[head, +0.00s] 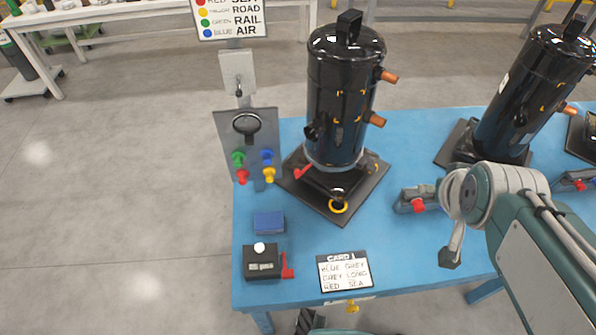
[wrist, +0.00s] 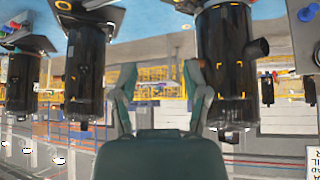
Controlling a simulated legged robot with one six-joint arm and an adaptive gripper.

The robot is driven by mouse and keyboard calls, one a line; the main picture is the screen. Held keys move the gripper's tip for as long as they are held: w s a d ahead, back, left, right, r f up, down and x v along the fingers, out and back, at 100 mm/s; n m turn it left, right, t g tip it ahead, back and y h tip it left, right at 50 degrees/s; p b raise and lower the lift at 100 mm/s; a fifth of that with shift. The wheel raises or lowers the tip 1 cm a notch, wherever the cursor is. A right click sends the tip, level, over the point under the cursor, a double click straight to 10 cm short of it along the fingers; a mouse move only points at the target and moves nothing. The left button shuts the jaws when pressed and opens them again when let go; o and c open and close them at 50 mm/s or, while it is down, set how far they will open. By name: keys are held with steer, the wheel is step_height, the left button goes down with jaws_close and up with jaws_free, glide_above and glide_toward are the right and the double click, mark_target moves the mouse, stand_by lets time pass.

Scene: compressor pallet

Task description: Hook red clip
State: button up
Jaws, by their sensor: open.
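In the head view, a grey upright panel (head: 225,128) carries green, blue, red and yellow coloured pieces in two rows. The red piece (head: 242,176) is at its lower left. Another small red piece (head: 302,172) sits at the foot of the near black compressor (head: 340,100). A red part (head: 288,266) is at the side of a small black box. I cannot tell which of these is the clip. My gripper (wrist: 160,72) is open and empty in the wrist view, its two teal fingers apart. Compressors hang upside down in that view, beyond the fingers. The near compressor is behind the right finger.
The blue table (head: 400,245) holds more compressors on dark plates, a blue block (head: 268,222), a card (head: 345,271) and a grey tool with a red knob (head: 418,205). My arm crosses the right front. A colour-code sign (head: 230,18) stands behind the panel. Open floor lies left.

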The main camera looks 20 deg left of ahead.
steer(key=w+a+f+n+t+y, duration=0.1)
steer(key=w+a+f+n+t, duration=0.1)
steer(key=w+a+f, duration=0.55)
steer(key=n+t+y, duration=0.5)
steer(key=y, duration=0.4)
glide_toward(298, 175)
steer(key=x, duration=1.1)
steer(key=shift+f, duration=0.1)
